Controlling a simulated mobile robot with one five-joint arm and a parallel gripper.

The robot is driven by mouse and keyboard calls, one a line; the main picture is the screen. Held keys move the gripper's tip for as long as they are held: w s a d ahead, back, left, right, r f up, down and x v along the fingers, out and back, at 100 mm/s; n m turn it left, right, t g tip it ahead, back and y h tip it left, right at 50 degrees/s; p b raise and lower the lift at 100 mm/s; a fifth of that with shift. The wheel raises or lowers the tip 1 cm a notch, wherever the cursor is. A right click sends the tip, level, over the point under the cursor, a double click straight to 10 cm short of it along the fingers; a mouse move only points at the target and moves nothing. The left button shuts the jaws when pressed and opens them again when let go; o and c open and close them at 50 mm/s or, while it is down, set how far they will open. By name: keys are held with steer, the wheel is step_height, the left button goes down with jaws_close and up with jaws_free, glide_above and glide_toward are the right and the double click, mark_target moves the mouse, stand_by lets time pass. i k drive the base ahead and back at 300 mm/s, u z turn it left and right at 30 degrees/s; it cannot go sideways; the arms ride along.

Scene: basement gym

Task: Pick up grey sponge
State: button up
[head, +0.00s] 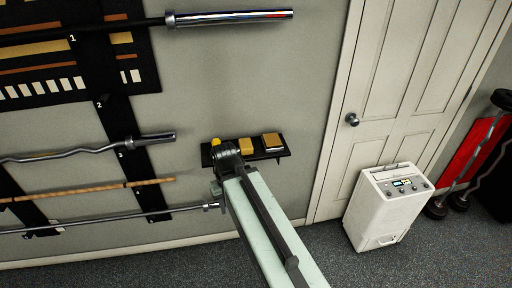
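I cannot make out a grey sponge in the head view. A small black wall shelf (284,153) carries a tan block (246,146) and, to its right, a brownish-yellow block (272,140) with a dark edge. A small yellow thing (216,142) shows at the shelf's left end, partly behind my arm. My gripper (226,156) is at the far end of my arm, over the left part of the shelf in the picture. Its fingers are not clear, and my arm hides that part of the shelf. I cannot tell whether it touches or holds anything.
Barbells (230,17) and a curl bar (90,149) hang on the wall at left. A closed door (385,90) is right of the shelf. A white dehumidifier-like appliance (385,215) stands before it. Weights (460,202) lean at far right. Carpet is clear at lower left.

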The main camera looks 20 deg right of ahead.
mark_target(245, 145)
steer(key=z, duration=0.4)
steer(key=i, duration=1)
steer(key=u, duration=0.05)
steer(key=k, duration=0.5)
steer(key=u, duration=2.9)
steer(key=k, duration=0.8)
steer(key=z, duration=1.05)
